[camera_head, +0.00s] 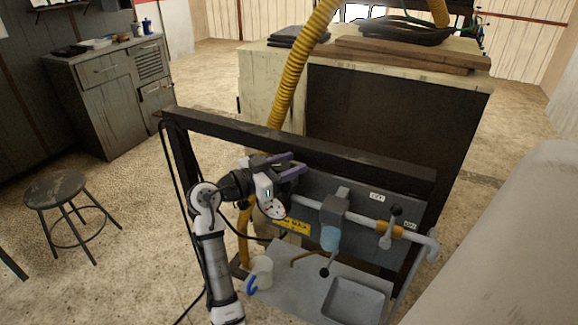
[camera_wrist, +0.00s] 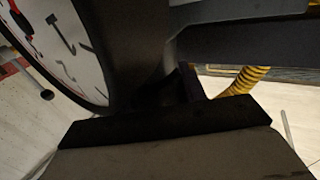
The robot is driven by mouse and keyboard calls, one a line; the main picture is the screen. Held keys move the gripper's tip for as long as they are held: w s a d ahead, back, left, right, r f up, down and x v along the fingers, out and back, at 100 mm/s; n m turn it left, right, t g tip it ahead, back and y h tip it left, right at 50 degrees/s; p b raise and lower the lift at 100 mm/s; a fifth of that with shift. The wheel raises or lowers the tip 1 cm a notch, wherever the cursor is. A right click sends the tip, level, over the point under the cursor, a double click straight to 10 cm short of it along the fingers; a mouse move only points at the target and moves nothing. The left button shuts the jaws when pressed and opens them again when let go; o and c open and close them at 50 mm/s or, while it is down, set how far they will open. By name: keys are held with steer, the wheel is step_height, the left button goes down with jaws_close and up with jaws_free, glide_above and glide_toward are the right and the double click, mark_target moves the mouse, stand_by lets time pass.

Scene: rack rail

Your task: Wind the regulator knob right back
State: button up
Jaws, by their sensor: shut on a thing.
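My gripper (camera_head: 287,168) is at the left part of the rack's pipe, just above and behind a round white pressure gauge (camera_head: 274,209). Its purple-edged fingers are closed around the dark regulator knob, which they mostly hide. In the wrist view the gauge (camera_wrist: 70,45) fills the upper left, with black figures, a red mark and a dark rim. A dark finger block (camera_wrist: 165,125) crosses the lower middle there. How far the knob is turned cannot be seen.
Right of the gauge, the pipe carries a grey filter with a blue bowl (camera_head: 330,237) and a lever valve (camera_head: 390,230). A dark beam (camera_head: 330,160) runs behind my gripper. A yellow hose (camera_head: 292,75) hangs behind. A white mug (camera_head: 262,268) and grey tray (camera_head: 354,302) are below.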

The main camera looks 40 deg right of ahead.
steer(key=n+t, duration=0.1)
steer(key=t, duration=0.1)
steer(key=n+t+b, duration=0.1)
steer(key=t, duration=0.1)
steer(key=shift+w+f+n, duration=0.1)
steer(key=shift+w+n, duration=0.1)
steer(key=shift+n, duration=0.2)
steer(key=n+t, duration=0.1)
steer(key=t, duration=0.1)
steer(key=n+t, duration=0.1)
steer(key=t, duration=0.1)
steer(key=shift+w+r+n+y, duration=0.2)
steer(key=shift+n+y, duration=0.2)
steer(key=n+t+p, duration=0.1)
steer(key=n+t+y, duration=0.1)
steer(key=t, duration=0.1)
steer(key=n+t+y+p, duration=0.1)
steer(key=shift+w+a+t+p, duration=0.15)
steer(key=shift+w+t+p, duration=0.1)
steer(key=shift+t+p, duration=0.15)
steer(key=shift+w+a+n+t+y+p, duration=0.15)
steer(key=shift+n+t+y+p, duration=0.25)
steer(key=shift+n+t+y, duration=0.35)
steer(key=shift+w+a+n+t+y+p, duration=0.1)
steer(key=shift+n+t+y+p, duration=0.3)
steer(key=shift+n+t+y, duration=0.35)
steer(key=shift+f, duration=0.1)
steer(key=o, duration=1)
steer(key=shift+c, duration=0.2)
